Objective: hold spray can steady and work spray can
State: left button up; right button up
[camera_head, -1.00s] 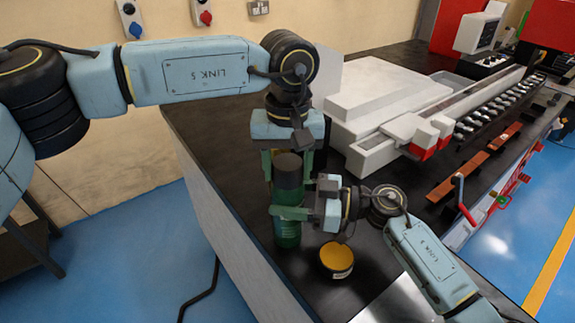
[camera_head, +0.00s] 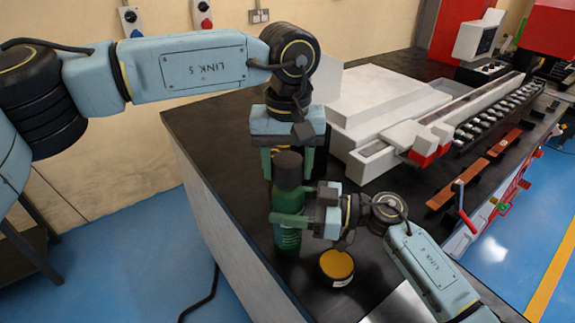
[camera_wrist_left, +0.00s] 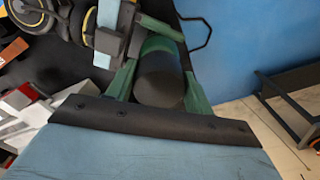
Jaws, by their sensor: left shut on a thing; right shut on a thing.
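The green spray can (camera_head: 288,236) with a dark cap stands upright near the left edge of the black bench top. My left gripper (camera_head: 284,168) reaches down from above and is shut on the can's upper part. My right gripper (camera_head: 288,206) comes in from the right and is shut on the can lower down, below the cap. In the left wrist view the dark cap (camera_wrist_left: 160,78) sits between the green fingers of my left gripper (camera_wrist_left: 160,66). The can's lower body is mostly hidden there.
A small round tin with a yellow top (camera_head: 336,265) stands just right of the can, under my right wrist. A white machine (camera_head: 385,95) with a long rail fills the bench behind. The bench's left edge (camera_head: 225,205) is close to the can.

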aim_at(288, 161)
pick_arm(q)
jog(key=shift+r, duration=2.05)
pick_arm(e)
jog(key=o, duration=1.4)
jog(key=shift+o, duration=0.2)
jog(key=shift+d, duration=0.1)
